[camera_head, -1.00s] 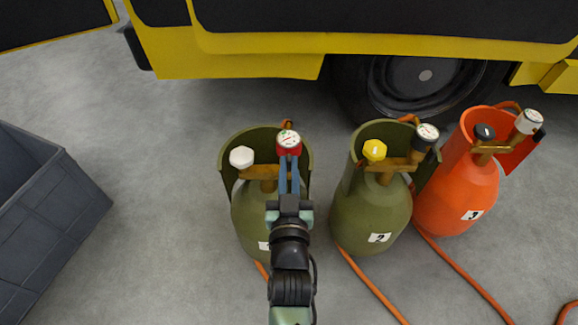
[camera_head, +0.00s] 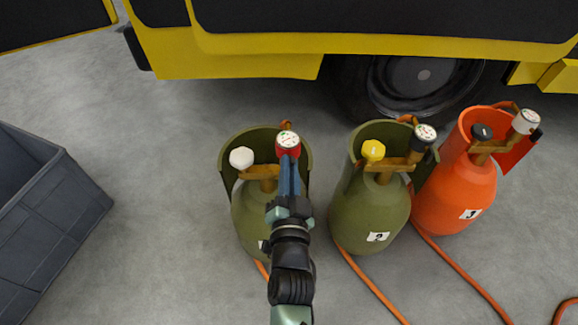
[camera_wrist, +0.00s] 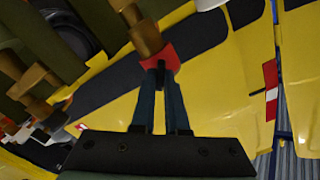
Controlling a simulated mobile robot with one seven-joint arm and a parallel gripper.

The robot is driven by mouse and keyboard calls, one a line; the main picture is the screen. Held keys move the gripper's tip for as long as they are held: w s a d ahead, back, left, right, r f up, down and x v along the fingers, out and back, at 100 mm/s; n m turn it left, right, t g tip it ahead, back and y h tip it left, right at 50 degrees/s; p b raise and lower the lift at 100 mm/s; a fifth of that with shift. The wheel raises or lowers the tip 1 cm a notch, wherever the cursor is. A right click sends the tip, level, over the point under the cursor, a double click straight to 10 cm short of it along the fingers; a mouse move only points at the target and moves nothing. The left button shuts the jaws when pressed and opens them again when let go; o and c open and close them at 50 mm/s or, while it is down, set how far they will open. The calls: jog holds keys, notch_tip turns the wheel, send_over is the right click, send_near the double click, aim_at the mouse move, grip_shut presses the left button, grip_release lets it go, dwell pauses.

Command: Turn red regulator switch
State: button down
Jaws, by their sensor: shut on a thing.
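The red regulator switch (camera_head: 280,149), with a white round gauge on its end, sits on the brass valve of the left olive-green cylinder (camera_head: 245,212). My gripper (camera_head: 289,160) reaches up from below and is shut on the red switch. In the wrist view, the two blue fingers (camera_wrist: 160,78) close on the red switch (camera_wrist: 157,54), with the brass stem (camera_wrist: 145,36) behind it. A white knob (camera_head: 242,158) sits on the left side of the same valve. My fingers hide part of the switch.
A second olive cylinder (camera_head: 365,218) with a yellow knob (camera_head: 373,150) and an orange cylinder (camera_head: 455,200) stand to the right. A yellow vehicle (camera_head: 235,66) is behind. A grey crate (camera_head: 75,205) stands left. Orange hoses (camera_head: 370,283) lie on the floor.

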jog(key=m, duration=1)
jog(key=shift+d+f+m, duration=0.1)
jog(key=shift+f+m, duration=0.05)
jog(key=shift+m, duration=0.15)
dwell(0.4)
jog(key=c, duration=0.9)
grip_release()
jog(key=s, duration=1.3)
